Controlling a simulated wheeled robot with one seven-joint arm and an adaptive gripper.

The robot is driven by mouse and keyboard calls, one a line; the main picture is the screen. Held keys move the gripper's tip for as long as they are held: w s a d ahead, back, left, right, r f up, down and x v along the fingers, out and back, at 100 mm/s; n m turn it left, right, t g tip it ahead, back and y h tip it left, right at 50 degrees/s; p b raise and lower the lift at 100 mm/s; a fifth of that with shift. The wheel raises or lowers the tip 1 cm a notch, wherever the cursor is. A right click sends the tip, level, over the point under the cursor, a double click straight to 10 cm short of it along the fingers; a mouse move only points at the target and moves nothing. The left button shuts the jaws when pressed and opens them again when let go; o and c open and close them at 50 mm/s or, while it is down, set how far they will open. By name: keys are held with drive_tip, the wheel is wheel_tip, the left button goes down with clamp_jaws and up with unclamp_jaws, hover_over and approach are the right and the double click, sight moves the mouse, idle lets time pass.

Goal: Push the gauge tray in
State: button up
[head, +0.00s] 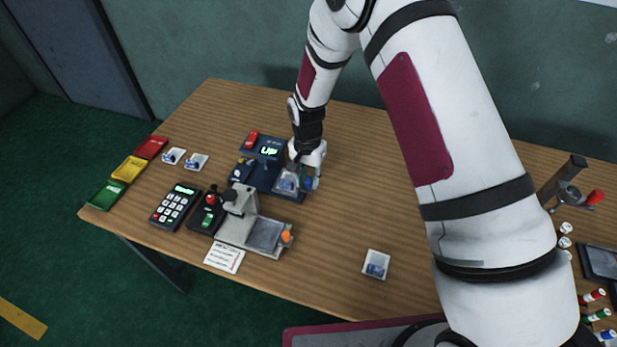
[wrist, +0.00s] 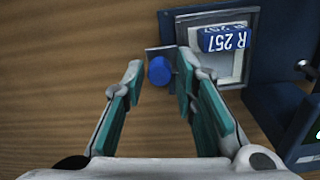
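The dark blue gauge (head: 262,152) stands at the back of the table with a lit display reading "UP". Its tray (head: 290,195) sticks out at the front right and carries a blue-and-white piece, marked R 257 in the wrist view (wrist: 226,39). A blue knob (wrist: 160,71) stands on a grey plate at the tray's outer end. My gripper (head: 307,172) is over this end, partly hiding the tray. In the wrist view my gripper (wrist: 160,66) is open, one finger on each side of the knob. Whether a finger touches the knob is unclear.
A grey device (head: 238,228) with an orange-knobbed plate stands in front of the gauge. A keypad (head: 175,207), a white card (head: 225,257) and coloured trays (head: 128,169) lie left. A small white piece (head: 376,264) lies at the front right.

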clamp_jaws()
drive_tip(key=shift+w+a+b, duration=0.25)
drive_tip(key=shift+a+b, duration=0.1)
drive_tip(key=shift+a, duration=0.3)
drive_tip(key=shift+w+a+b, duration=0.3)
drive_tip(key=shift+a, duration=0.3)
drive_tip(key=shift+w+a+b, duration=0.25)
drive_tip(key=shift+a+b, duration=0.1)
drive_tip(key=shift+a, duration=0.3)
unclamp_jaws()
wheel_tip(320, 180, up, 12)
